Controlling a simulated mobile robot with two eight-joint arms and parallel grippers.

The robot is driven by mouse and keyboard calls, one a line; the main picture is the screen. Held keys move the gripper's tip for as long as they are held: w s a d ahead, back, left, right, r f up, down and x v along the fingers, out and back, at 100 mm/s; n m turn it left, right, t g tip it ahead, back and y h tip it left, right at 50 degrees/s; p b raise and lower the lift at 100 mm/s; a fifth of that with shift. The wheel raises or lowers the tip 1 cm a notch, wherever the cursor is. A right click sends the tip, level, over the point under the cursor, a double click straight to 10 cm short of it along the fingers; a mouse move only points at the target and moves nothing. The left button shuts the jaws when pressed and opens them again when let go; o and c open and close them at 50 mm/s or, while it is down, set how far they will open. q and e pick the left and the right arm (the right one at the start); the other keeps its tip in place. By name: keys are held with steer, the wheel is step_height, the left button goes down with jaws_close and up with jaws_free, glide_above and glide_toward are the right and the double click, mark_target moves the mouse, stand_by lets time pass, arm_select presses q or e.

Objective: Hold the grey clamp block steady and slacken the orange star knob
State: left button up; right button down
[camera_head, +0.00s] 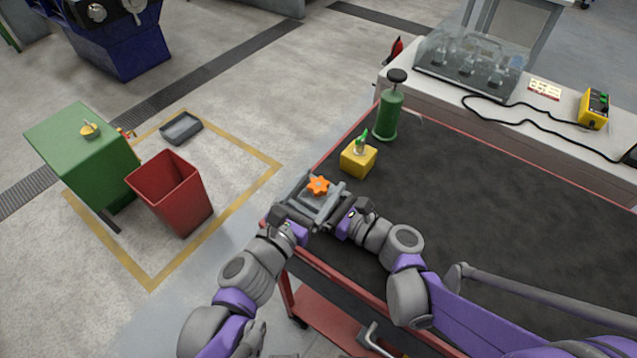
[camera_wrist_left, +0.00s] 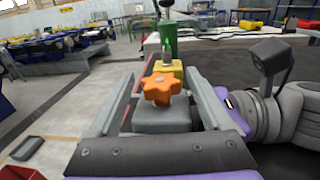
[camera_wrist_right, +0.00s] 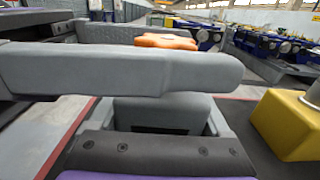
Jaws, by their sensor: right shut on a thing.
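The grey clamp block (camera_wrist_left: 162,116) sits at the near left corner of the dark table top, with the orange star knob (camera_head: 317,185) on top of it. The knob also shows in the left wrist view (camera_wrist_left: 161,89). My left gripper (camera_wrist_left: 163,78) is open, its long fingers on either side of the knob with gaps beside it. My right gripper (camera_wrist_right: 160,108) comes from the right and is shut on the clamp block, which shows in the right wrist view (camera_wrist_right: 165,112). A left finger (camera_wrist_right: 120,70) crosses that view and hides part of block and knob.
A yellow block (camera_head: 358,161) with a green-tipped piece stands just behind the clamp block. A green cylinder (camera_head: 388,118) with a black top stands farther back. The dark table top (camera_head: 490,190) is clear to the right. A red bin (camera_head: 170,195) stands on the floor left.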

arm_select(q)
steer(key=v, duration=1.2)
stand_by(0.5)
arm_select(e)
jaws_free()
